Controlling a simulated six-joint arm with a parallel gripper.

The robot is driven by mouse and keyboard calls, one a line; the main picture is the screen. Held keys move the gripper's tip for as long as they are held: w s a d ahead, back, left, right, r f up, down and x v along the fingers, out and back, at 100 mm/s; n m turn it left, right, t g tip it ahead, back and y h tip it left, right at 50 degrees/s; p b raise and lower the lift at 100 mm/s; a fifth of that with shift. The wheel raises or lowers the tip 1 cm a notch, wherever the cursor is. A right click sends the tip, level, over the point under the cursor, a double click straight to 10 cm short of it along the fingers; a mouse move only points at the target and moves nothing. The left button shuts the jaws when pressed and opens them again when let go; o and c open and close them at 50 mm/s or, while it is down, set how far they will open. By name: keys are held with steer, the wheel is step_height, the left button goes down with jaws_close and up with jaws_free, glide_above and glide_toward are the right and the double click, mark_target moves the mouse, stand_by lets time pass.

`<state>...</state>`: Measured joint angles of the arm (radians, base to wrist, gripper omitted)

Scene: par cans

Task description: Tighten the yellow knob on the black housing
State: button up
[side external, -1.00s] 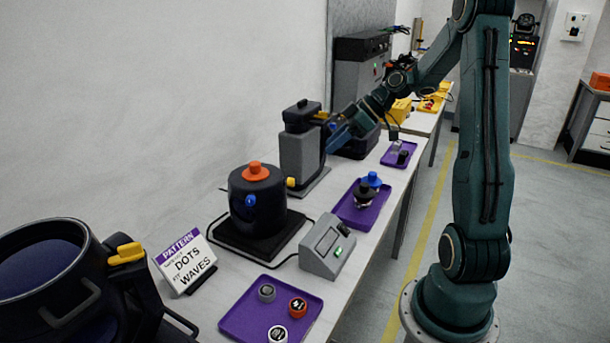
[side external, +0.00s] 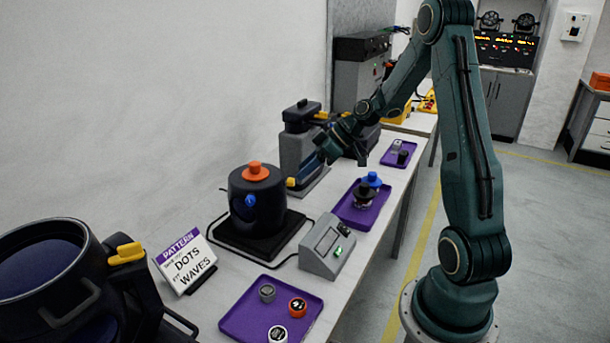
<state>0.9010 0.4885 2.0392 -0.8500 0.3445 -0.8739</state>
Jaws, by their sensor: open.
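I cannot tell which one the task names. My gripper (side external: 322,158) is open, in front of the tall housing's blue face and right of the low yellow knob. Its fingertips are small and dark; contact cannot be told.
A black can with an orange cap (side external: 254,172) stands left of the gripper. Purple trays (side external: 240,322) hold loose parts along the bench front. A grey control box (side external: 327,246) and a pattern sign (side external: 185,262) stand nearby.

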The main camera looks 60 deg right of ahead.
mark_target(291, 182)
steer(key=shift+x, duration=1.95)
jaws_close()
steer(key=shift+d+y, duration=0.1)
steer(key=shift+y, duration=0.2)
steer(key=shift+w+d+f+m+g+y, duration=0.15)
steer(key=shift+m+g+y, duration=0.15)
steer(key=shift+m+y, duration=0.4)
steer(key=shift+d+f+m+g+y, duration=0.15)
steer(key=shift+m+g+y, duration=0.25)
steer(key=shift+y, duration=0.55)
steer(key=shift+w+d+r+m+g+y, duration=0.1)
steer(key=shift+d+m+g+y, duration=0.1)
steer(key=shift+m+y, duration=0.55)
